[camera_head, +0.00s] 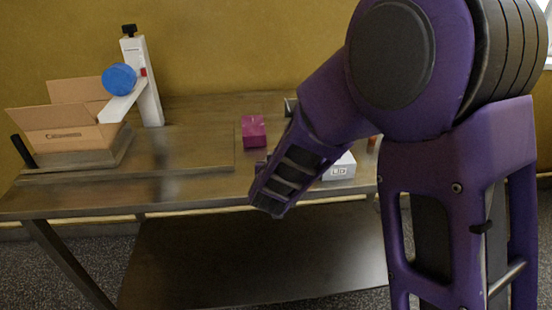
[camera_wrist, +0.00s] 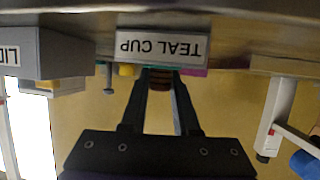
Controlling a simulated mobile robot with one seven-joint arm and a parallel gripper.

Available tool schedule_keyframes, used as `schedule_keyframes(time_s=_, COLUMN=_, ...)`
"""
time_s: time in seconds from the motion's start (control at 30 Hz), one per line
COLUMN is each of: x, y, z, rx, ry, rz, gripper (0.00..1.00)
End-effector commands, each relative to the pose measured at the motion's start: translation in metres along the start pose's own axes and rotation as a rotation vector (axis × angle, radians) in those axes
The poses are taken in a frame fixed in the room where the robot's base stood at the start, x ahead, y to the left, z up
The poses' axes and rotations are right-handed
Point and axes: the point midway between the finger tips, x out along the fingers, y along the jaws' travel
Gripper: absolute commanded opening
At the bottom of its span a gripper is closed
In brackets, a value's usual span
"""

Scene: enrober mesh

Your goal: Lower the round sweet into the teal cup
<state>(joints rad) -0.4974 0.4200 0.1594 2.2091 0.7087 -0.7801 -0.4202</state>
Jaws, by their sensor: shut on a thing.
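In the wrist view, which is upside down, my gripper (camera_wrist: 163,80) is shut on the round sweet (camera_wrist: 158,82), a brown thing partly hidden between the dark fingers. A white label reading TEAL CUP (camera_wrist: 161,47) is beyond the fingertips. A thin teal strip shows between the label and the fingertips. It may be part of the teal cup, most of which is hidden. I cannot tell whether the sweet touches it. In the head view my purple arm hides the gripper, the sweet and the cup.
On the metal table (camera_head: 190,150) stand a magenta box (camera_head: 253,131) and a white box (camera_head: 341,168). At the left are an open cardboard box (camera_head: 68,138) and a white stand (camera_head: 148,95) with a blue disc (camera_head: 119,78). A grey block labelled LID (camera_wrist: 52,55) shows in the wrist view.

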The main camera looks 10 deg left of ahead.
Motion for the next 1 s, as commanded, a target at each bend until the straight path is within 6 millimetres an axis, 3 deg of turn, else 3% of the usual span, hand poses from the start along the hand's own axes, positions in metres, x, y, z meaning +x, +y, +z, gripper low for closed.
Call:
schedule_keyframes(time_s=0.37, x=0.0012, y=0.0000, z=0.0028, rx=0.000, ry=0.000, rz=0.000, gripper=0.00)
schedule_keyframes(time_s=0.4, x=0.0012, y=0.0000, z=0.0028, rx=0.000, ry=0.000, rz=0.000, gripper=0.31)
schedule_keyframes(time_s=0.6, x=0.0012, y=-0.0001, z=0.0029, rx=0.000, ry=0.000, rz=0.000, gripper=0.64)
schedule_keyframes(time_s=1.0, x=0.0015, y=0.0012, z=0.0009, rx=0.000, ry=-0.001, rz=0.000, gripper=0.64)
